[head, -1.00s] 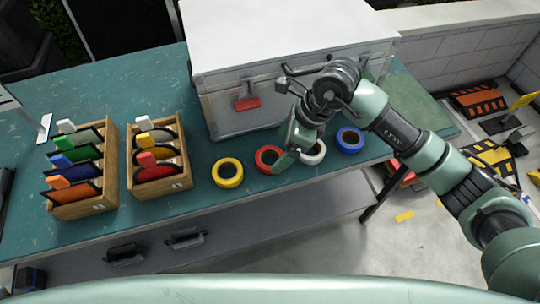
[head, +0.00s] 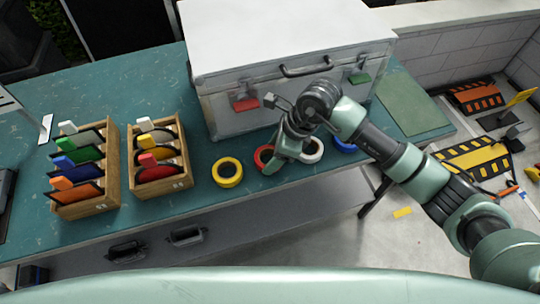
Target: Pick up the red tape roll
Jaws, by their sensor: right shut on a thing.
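The red tape roll (head: 262,156) lies on the teal bench, in a row between the yellow roll and the white roll. My right gripper (head: 272,163) is at the red roll and shut on it, pointing down from the right. The gripper and wrist cover much of the roll's right side. The roll appears to be at bench height; I cannot tell whether it is lifted. My left gripper is not in view.
The yellow tape roll (head: 227,172) is close on the left. The white roll (head: 313,151) and blue roll (head: 344,146) are partly behind my right arm. A large silver case (head: 225,105) stands behind. Two wooden racks (head: 120,187) stand at the left.

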